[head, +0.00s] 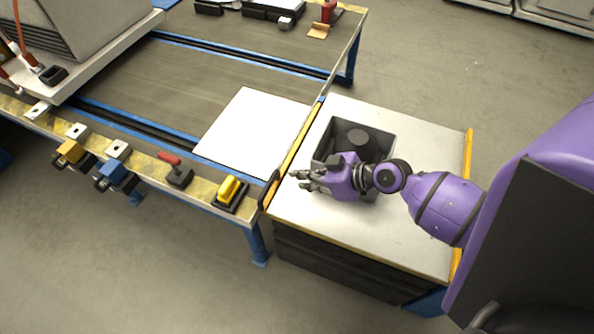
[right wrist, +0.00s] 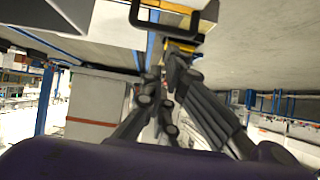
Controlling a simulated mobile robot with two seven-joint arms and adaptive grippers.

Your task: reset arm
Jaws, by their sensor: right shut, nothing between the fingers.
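My right gripper (head: 306,180) is on the purple arm that comes in from the right in the head view. It is shut and empty, above the left part of the light-topped cabinet (head: 410,245) and pointing left. It partly covers a dark square bin (head: 384,140) set in the cabinet top, with a dark round thing (head: 354,137) inside. In the right wrist view the dark fingers of my right gripper (right wrist: 163,108) show close up. My left gripper is not in view.
A workbench with a yellow front rail (head: 205,188) stands to the left. The rail carries a yellow block (head: 231,189), a red-handled part (head: 169,158) and blue and yellow clamps. A white sheet (head: 255,130) lies on the bench. Open floor (head: 440,65) lies behind the cabinet.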

